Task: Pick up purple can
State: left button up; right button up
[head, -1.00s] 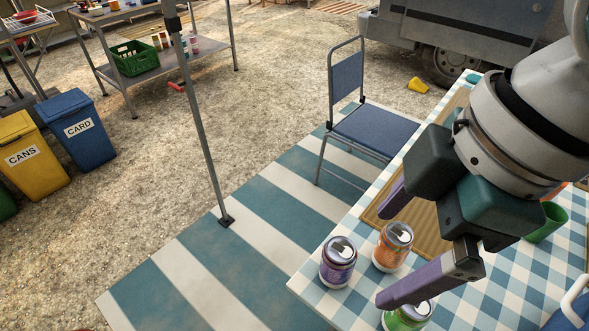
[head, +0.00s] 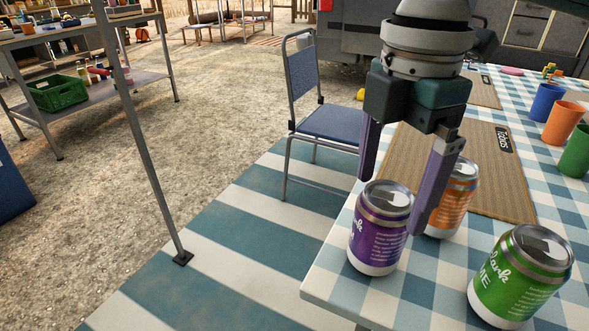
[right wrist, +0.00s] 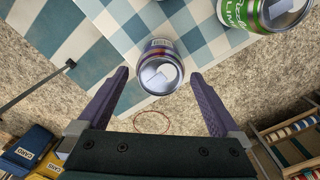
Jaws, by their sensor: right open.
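The purple can (head: 378,230) stands upright near the corner of the checked table (head: 330,270). My right gripper (head: 392,204) is open, pointing down, with its purple fingers over the can's top, one towards each side in the head view. In the right wrist view, a can top (right wrist: 160,72) near the table corner, which fits the purple can, shows between the open fingertips with room on both sides. Contact is not visible. The right finger hides part of the can's right edge. My left gripper is not in view.
An orange can (head: 452,200) stands close behind, partly hidden by my finger. A green can (head: 522,275) stands to the right. A woven placemat (head: 480,165) and blue (head: 546,102), orange (head: 562,122) and green (head: 577,152) cups lie farther back. A blue chair (head: 330,120) stands beyond the table.

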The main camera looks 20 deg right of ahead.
aim_at(379, 231)
notch_tip(379, 231, down, 8)
jog(key=b, duration=0.2)
jog(key=shift+r+b, duration=0.15)
jog(key=shift+b, duration=0.2)
jog(key=shift+r, duration=0.1)
jog(key=shift+c, duration=0.6)
grip_shut()
